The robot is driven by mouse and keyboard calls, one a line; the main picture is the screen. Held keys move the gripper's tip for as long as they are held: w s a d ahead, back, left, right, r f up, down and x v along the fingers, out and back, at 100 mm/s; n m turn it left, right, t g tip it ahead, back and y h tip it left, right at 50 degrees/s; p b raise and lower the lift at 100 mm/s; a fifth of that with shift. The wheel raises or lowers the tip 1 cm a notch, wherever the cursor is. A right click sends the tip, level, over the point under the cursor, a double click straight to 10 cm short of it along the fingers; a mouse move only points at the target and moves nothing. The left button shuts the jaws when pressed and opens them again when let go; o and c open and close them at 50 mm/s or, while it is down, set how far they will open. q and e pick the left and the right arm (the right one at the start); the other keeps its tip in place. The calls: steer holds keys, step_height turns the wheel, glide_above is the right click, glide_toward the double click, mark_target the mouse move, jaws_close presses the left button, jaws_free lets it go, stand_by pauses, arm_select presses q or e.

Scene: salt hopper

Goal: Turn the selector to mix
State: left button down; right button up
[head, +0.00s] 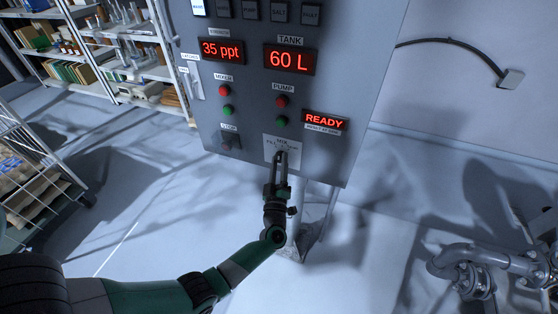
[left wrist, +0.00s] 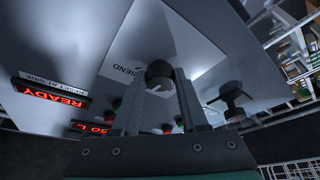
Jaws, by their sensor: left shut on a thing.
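The selector is a round dark knob (left wrist: 158,73) on a pale plate (head: 270,143) at the lower middle of the grey control panel. The plate carries MIX and FILL at its top in the head view, and SEND is readable in the left wrist view. My left gripper (head: 282,158) reaches up to the plate from below. In the left wrist view its two fingers (left wrist: 157,85) stand on either side of the knob, shut on it. In the head view the fingers mostly hide the knob, and I cannot tell which label it points to.
The control panel (head: 350,75) shows 35 ppt, 60 L and READY in red. Red and green buttons for mixer (head: 226,100) and pump (head: 281,111) sit above the selector. A stop switch (head: 230,141) is to its left. Pipes (head: 470,262) stand at lower right.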

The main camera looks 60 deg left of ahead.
arm_select(q)
steer(key=shift+n+g, duration=0.4)
steer(key=shift+n, duration=0.1)
steer(key=shift+c, duration=2.2)
jaws_free()
steer(key=p+v, duration=0.2)
steer(key=v, duration=0.9)
steer(key=shift+s+d, duration=0.2)
steer(key=shift+d, duration=0.05)
steer(key=shift+w, duration=0.1)
